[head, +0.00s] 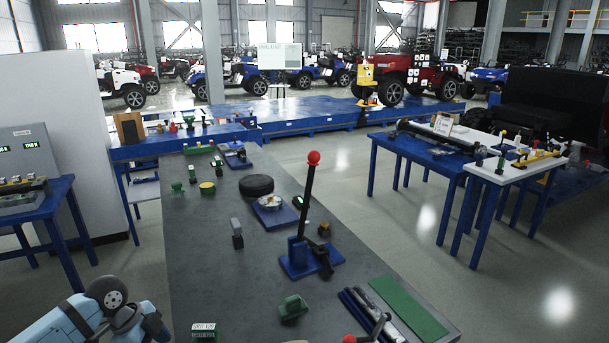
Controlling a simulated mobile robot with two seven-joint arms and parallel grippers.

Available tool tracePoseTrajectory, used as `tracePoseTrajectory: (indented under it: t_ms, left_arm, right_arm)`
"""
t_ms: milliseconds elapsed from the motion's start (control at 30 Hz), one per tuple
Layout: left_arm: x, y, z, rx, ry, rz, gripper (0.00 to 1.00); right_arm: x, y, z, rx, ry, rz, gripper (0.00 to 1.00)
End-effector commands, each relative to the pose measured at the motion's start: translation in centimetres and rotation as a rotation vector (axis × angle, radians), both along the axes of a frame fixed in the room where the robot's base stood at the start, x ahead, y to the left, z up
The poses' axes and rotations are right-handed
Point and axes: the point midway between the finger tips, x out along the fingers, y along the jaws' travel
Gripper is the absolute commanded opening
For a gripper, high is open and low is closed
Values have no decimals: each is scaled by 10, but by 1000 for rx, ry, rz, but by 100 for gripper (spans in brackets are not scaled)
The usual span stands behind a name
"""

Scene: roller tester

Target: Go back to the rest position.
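Part of my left arm, light blue with a dark round joint, shows in the bottom left corner of the head view. Its gripper and fingers are not visible. My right arm and gripper are out of view. A lever with a red ball knob (313,158) stands upright on a blue base (298,262) on the bench. No gripper is seen touching anything.
On the bench are a black tyre (256,185), a green block (293,307), a green strip (408,309) and small parts. Blue tables stand left (47,208) and right (428,152). Open floor (420,225) lies right of the bench.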

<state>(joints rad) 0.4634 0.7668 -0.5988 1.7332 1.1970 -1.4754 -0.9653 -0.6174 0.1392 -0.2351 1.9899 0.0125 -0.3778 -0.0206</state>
Motion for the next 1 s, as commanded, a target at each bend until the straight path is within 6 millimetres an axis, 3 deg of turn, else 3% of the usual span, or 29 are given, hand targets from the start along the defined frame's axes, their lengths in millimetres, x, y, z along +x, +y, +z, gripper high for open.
tracePoseTrajectory:
  t_ms: [33, 367, 600, 800, 1000]
  left_arm:
    - [0, 0, 0, 0, 0, 0, 57]
    - [-74, -70, -43, 4, 14, 159, 57]
    - [-152, -106, -54, -9, 20, 475, 57]
    - [-209, -99, -46, 6, 27, 828, 57]
    - [-250, -79, -36, 39, 32, 1094, 57]
  right_arm:
    - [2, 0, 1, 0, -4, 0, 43]
    - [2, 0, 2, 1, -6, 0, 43]
    - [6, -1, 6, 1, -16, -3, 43]
    - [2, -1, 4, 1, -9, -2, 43]
    - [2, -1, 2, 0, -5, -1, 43]
